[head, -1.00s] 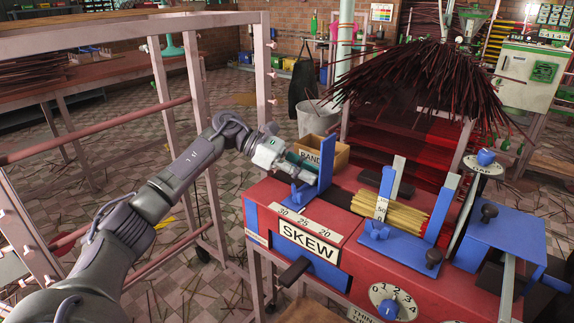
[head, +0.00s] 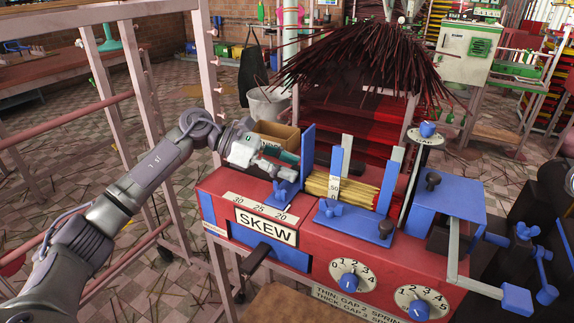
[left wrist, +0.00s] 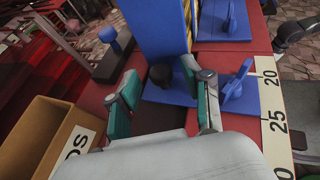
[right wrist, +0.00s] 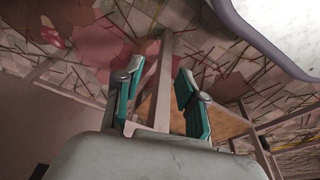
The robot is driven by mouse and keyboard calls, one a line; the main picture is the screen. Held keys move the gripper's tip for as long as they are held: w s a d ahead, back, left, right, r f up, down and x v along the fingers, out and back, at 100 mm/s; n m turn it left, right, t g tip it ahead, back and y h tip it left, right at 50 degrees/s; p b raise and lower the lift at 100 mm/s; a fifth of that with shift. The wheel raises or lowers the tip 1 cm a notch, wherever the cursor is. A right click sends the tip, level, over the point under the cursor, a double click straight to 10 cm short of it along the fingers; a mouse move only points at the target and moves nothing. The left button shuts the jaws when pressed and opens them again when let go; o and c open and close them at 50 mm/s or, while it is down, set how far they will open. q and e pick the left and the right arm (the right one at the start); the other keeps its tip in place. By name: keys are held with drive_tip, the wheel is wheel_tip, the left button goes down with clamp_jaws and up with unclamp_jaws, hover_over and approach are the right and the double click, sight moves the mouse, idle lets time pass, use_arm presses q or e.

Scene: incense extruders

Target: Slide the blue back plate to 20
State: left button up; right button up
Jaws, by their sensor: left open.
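The blue back plate (head: 307,150) stands upright on the red extruder, close against the left end of the stick bundle (head: 340,188). Its base carries a blue wing nut and lies beside the white scale (head: 258,207), near the 20 mark. My left gripper (head: 287,173) is at the base, behind the wing nut. In the left wrist view, the open fingers (left wrist: 165,97) are around a black knob on the base (left wrist: 172,92), with the wing nut (left wrist: 235,85) just outside the right finger. My right gripper (right wrist: 158,97) shows only in its wrist view, open and empty.
A cardboard box (head: 275,134) stands behind my left gripper. A second blue plate with a wing nut (head: 330,208) is right of the back plate. A metal frame (head: 150,115) stands at the left. A dark handle (head: 257,257) sticks out at the front.

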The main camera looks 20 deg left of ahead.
use_arm(q)
drive_tip(key=v, duration=1.2)
drive_tip(key=shift+r, duration=0.1)
use_arm(e)
drive_tip(key=shift+w, duration=0.1)
